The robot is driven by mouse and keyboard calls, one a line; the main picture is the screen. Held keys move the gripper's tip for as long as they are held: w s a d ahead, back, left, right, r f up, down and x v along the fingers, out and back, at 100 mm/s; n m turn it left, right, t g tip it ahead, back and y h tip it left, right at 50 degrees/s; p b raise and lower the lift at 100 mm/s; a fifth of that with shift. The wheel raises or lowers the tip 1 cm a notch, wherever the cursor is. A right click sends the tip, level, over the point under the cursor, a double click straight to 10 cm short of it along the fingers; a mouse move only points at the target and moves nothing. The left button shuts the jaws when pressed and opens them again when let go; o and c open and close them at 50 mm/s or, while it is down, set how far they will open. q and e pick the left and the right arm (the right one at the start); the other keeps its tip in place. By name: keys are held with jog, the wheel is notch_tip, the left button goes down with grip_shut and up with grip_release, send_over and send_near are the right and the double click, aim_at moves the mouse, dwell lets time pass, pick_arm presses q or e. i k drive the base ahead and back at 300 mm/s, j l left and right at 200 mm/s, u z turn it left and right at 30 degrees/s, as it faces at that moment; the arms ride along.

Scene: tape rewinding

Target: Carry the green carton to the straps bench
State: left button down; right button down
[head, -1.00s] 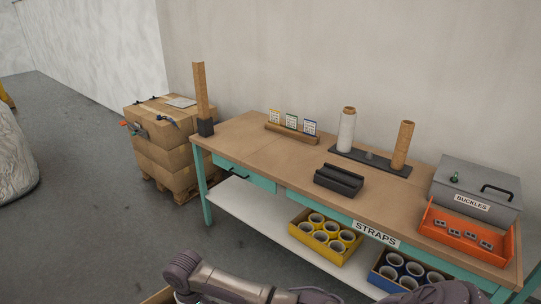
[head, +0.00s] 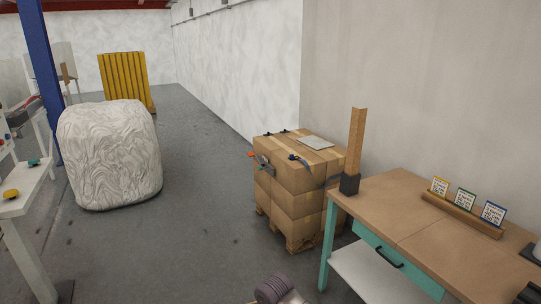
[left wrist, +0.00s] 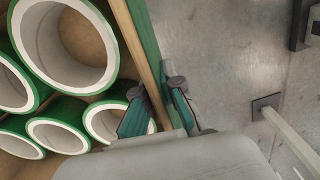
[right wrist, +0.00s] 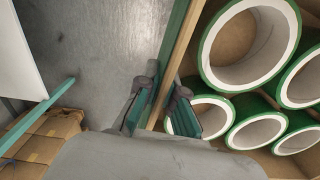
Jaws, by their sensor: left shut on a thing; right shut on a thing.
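The green carton shows in both wrist views, an open box with a green outer wall and tan inside, holding several green-rimmed white rolls. In the left wrist view my left gripper (left wrist: 155,108) is shut on one wall of the green carton (left wrist: 143,40). In the right wrist view my right gripper (right wrist: 160,105) is shut on another wall of the carton (right wrist: 180,45). The straps bench (head: 415,205), with a brown top and teal frame, stands at the right in the head view.
A pallet of brown cartons (head: 295,205) stands left of the bench against the wall. A white wrapped bale (head: 110,155) and a yellow stack (head: 127,82) are farther off. A white table (head: 25,190) is at the left edge. Grey floor lies open between.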

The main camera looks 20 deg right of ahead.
aim_at(434, 235)
jog(key=i, duration=1.25)
jog(key=i+z, duration=0.35)
jog(key=i+j+z, duration=0.15)
jog(key=z, duration=0.2)
jog(key=i+z, duration=0.1)
jog(key=z, duration=1.3)
